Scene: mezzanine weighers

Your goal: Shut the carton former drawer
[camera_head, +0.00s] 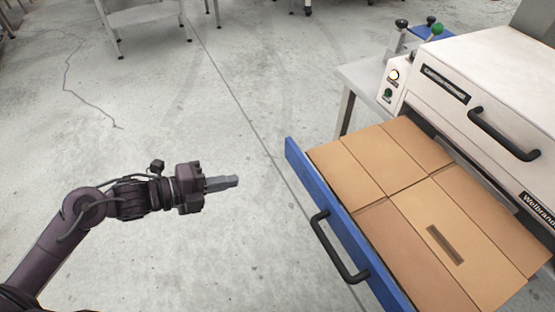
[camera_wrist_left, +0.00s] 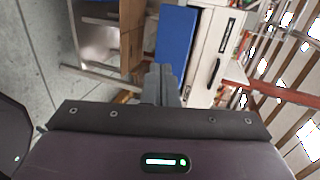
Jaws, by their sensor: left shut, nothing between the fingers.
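The carton former (camera_head: 478,75) is a white machine at the right of the head view. Its drawer is pulled out and has a blue front (camera_head: 343,228) with a black bar handle (camera_head: 338,250). Flat brown cartons (camera_head: 395,185) lie in the drawer. My left gripper (camera_head: 236,181) is shut and empty, left of the blue front and apart from it, pointing toward it. In the left wrist view the blue front (camera_wrist_left: 174,40) shows beyond the shut fingers, with the white machine (camera_wrist_left: 214,45) beside it. My right gripper is not in view.
A grey table (camera_head: 362,82) stands under the machine. The machine has a second black handle (camera_head: 504,133) and knobs on its side. A metal stand (camera_head: 140,15) is at the back left. The floor (camera_head: 200,110) around my left gripper is clear.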

